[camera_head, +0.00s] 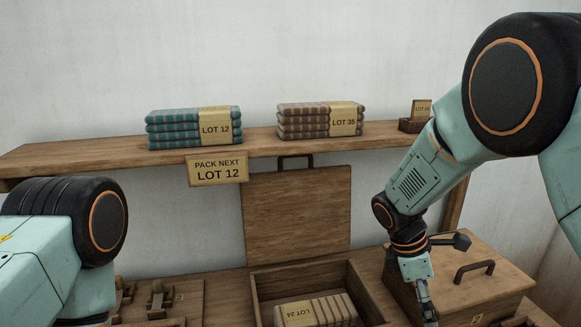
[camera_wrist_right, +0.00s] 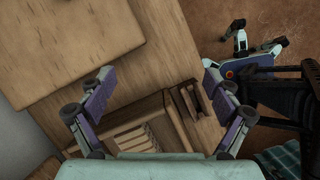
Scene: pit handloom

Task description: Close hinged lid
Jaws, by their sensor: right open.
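An open wooden box (camera_head: 258,303) stands on the bench, low in the middle of the head view. Its hinged lid (camera_head: 297,222) stands upright behind it, with a dark handle at its top edge. Folded striped cloth (camera_head: 316,312) with a LOT 24 label lies inside. My right gripper (camera_head: 424,304) is right of the open box and apart from the lid; its tips are hard to see there. In the right wrist view it (camera_wrist_right: 160,108) is open, with nothing between its fingers; striped cloth (camera_wrist_right: 134,142) shows below. My left gripper is out of view; only its arm shows.
A box with a shut lid and handle (camera_head: 475,271) stands close right of the right gripper. The shelf (camera_head: 260,146) above carries LOT 12 cloths (camera_head: 180,127) and LOT 35 cloths (camera_head: 304,120). A PACK NEXT LOT 12 sign (camera_head: 217,170) hangs beside the raised lid.

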